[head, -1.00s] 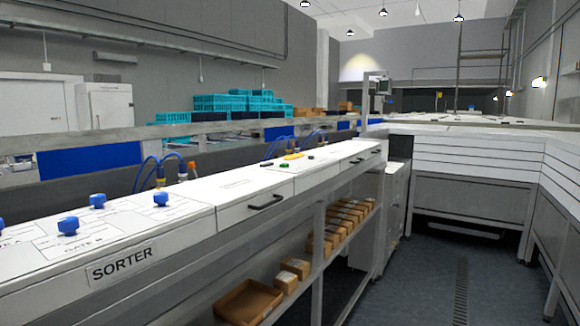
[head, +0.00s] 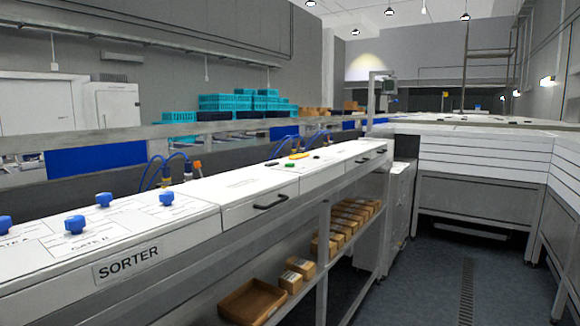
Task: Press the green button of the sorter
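The sorter (head: 128,262) is a long white-topped machine running from the lower left toward the middle back, with a SORTER label on its front. A small green button (head: 290,165) is on its top beyond the drawer with the black handle. Several blue knobs (head: 75,224) stand on the near end of the top. Neither of my grippers is in view.
A shelf under the sorter holds an open brown box (head: 250,301) and several small cartons (head: 297,268). White-topped counters (head: 470,160) stand at the back right. The floor (head: 430,285) to the right of the sorter is clear. Teal crates (head: 240,102) are stacked behind.

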